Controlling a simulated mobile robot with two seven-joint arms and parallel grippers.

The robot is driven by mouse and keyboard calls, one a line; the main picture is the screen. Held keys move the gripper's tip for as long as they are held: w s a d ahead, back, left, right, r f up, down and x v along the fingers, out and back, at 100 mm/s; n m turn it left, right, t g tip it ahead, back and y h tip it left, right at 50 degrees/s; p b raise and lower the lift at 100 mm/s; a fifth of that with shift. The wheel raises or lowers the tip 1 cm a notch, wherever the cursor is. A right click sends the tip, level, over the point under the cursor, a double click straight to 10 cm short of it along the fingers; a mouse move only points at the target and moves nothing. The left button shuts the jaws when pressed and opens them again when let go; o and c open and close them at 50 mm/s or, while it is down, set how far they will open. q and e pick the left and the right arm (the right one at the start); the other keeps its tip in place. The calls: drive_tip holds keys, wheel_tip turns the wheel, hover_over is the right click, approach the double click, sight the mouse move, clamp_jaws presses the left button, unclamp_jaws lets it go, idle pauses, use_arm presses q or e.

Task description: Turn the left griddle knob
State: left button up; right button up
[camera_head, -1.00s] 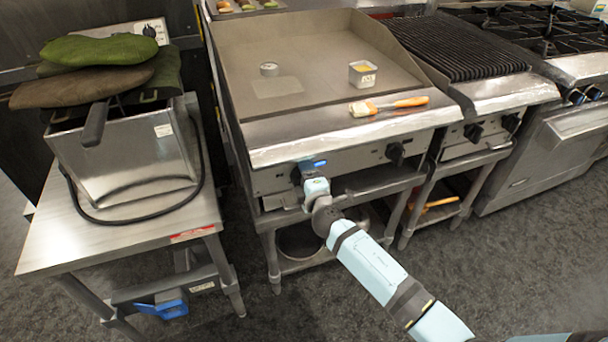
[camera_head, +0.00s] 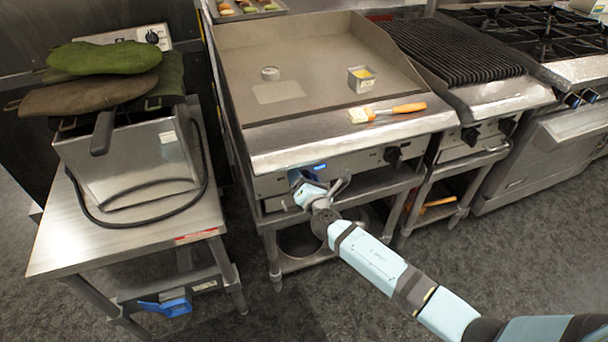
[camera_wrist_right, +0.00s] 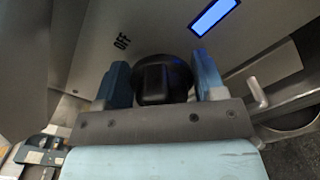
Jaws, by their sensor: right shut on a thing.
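The griddle (camera_head: 320,70) has a front panel with two knobs in view. The left griddle knob (camera_wrist_right: 163,80) is black and round with a raised grip, and shows clearly in the right wrist view. My right gripper (camera_wrist_right: 165,84) is shut on it, with one blue finger on each side. In the wrist view the panel looks tilted, and an "OFF" mark (camera_wrist_right: 122,41) lies up and left of the knob. In the head view my right gripper (camera_head: 300,183) covers most of this knob. My left gripper is in neither current view.
A lit blue display (camera_wrist_right: 214,15) is beside the knob. The right griddle knob (camera_head: 392,155) is farther right. A brush (camera_head: 388,112) and a small square container (camera_head: 361,78) rest on the griddle. A steel table (camera_head: 70,240) with a fryer stands left.

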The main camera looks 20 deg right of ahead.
drive_tip(key=n, duration=0.1)
drive_tip(key=n+p, duration=0.1)
drive_tip(key=shift+w+r+n, duration=0.1)
drive_tip(key=shift+r+n, duration=0.15)
drive_tip(key=shift+n, duration=0.15)
drive_tip(key=shift+n+p, duration=0.3)
drive_tip(key=shift+n, duration=0.2)
use_arm(q)
drive_tip(key=shift+s+a, duration=0.15)
use_arm(e)
drive_tip(key=shift+n, duration=0.3)
use_arm(q)
drive_tip(key=shift+r, duration=0.1)
use_arm(e)
drive_tip(key=o, duration=0.5)
drive_tip(key=shift+a+f, duration=0.1)
drive_tip(key=shift+o, duration=0.2)
